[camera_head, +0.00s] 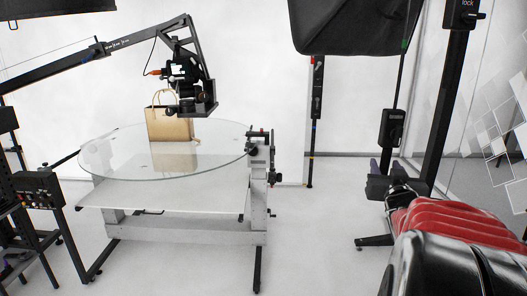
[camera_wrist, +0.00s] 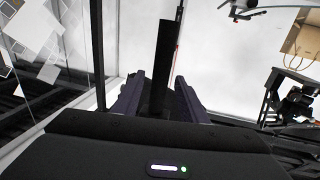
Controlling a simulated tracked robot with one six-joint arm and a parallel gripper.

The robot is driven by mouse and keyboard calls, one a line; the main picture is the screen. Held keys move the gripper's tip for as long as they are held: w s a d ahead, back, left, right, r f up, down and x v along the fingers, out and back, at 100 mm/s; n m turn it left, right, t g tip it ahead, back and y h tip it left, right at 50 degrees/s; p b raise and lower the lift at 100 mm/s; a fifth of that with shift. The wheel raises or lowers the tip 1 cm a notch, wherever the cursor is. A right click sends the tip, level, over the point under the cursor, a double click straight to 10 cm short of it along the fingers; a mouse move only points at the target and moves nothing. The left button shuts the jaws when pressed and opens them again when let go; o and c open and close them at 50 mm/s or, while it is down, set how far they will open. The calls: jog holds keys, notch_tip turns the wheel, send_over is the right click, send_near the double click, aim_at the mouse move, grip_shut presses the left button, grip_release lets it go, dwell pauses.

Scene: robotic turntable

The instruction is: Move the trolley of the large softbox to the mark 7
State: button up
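The large black softbox (camera_head: 355,25) hangs at the top of the head view, partly cut off. A thick black post (camera_head: 448,100) with a box marked "lock" stands to its right. A dark foot (camera_head: 375,240) shows on the floor below; most of the trolley is hidden by my arm. My gripper (camera_head: 384,172) is beside the post's lower part, pointing away from me. In the wrist view my gripper (camera_wrist: 160,100) has its two dark purple fingers apart, with a black upright (camera_wrist: 158,60) between them. I cannot tell whether they touch it. No mark 7 is visible.
A glass turntable (camera_head: 115,155) bears a tan handbag (camera_head: 170,125) at the left. A camera (camera_head: 190,85) hangs over it from a boom. A thin pole (camera_head: 313,110) stands behind. A glass wall (camera_head: 485,100) is at the right. White floor (camera_head: 310,240) is clear between.

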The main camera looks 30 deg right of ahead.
jog(key=shift+x, duration=2.75)
jog(key=shift+c, duration=0.3)
grip_shut()
